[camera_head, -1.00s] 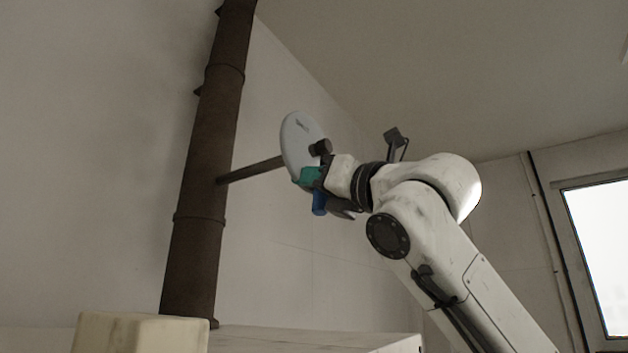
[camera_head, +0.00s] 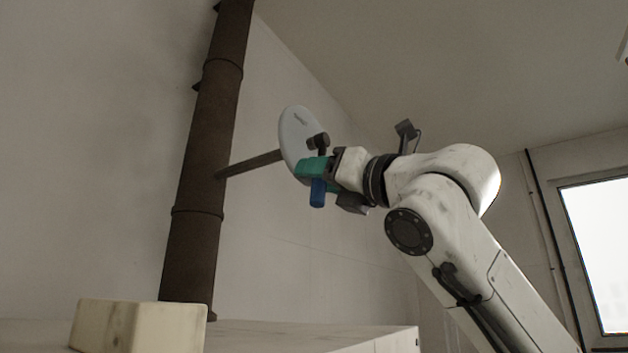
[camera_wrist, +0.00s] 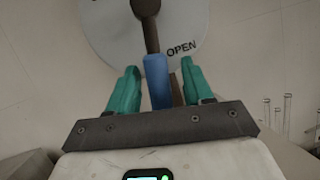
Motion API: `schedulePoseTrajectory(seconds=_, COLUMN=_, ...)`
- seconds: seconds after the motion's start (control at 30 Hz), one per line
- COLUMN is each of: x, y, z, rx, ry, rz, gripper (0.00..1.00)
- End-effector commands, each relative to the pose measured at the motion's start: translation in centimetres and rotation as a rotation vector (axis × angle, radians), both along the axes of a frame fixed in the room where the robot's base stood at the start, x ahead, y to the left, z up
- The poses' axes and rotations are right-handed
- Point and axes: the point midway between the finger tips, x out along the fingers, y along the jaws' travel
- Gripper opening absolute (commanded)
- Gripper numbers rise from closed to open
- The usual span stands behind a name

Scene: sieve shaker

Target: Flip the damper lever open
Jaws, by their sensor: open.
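The damper lever has a blue grip (camera_head: 318,194) on a dark hub (camera_head: 318,141). It stands before a round white plate (camera_head: 297,132) on a brown side rod. In the wrist view the blue grip (camera_wrist: 157,80) hangs almost straight down from the hub. The plate there reads "OPEN" (camera_wrist: 182,48) to the lower right of the hub; other lettering at upper left is cut off. My gripper (camera_wrist: 157,74) is open, its teal fingers on either side of the blue grip, with gaps showing. In the head view my gripper (camera_head: 312,168) overlaps the lever's upper part.
A tall brown pipe (camera_head: 203,150) stands left, and the brown rod (camera_head: 250,164) runs from it to the plate. A pale block (camera_head: 140,326) sits on a light surface below. Glassware (camera_wrist: 288,112) shows faintly at right in the wrist view. A window is at far right.

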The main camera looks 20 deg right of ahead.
Motion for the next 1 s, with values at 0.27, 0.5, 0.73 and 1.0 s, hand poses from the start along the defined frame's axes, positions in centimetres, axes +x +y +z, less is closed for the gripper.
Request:
schedulePoseTrajectory(seconds=0.27, x=-4.7, y=-2.1, z=-2.3, rx=-0.002, ry=-0.002, rz=-0.003, gripper=0.51)
schedulePoseTrajectory(seconds=0.5, x=-7.0, y=-3.1, z=-3.1, rx=-0.001, ry=0.001, rz=-0.001, gripper=0.51)
schedulePoseTrajectory(seconds=0.73, x=-7.3, y=-3.2, z=-3.1, rx=0.000, ry=0.001, rz=-0.001, gripper=0.51)
schedulePoseTrajectory(seconds=1.0, x=-7.3, y=-3.2, z=-3.1, rx=0.000, ry=0.001, rz=-0.001, gripper=0.51)
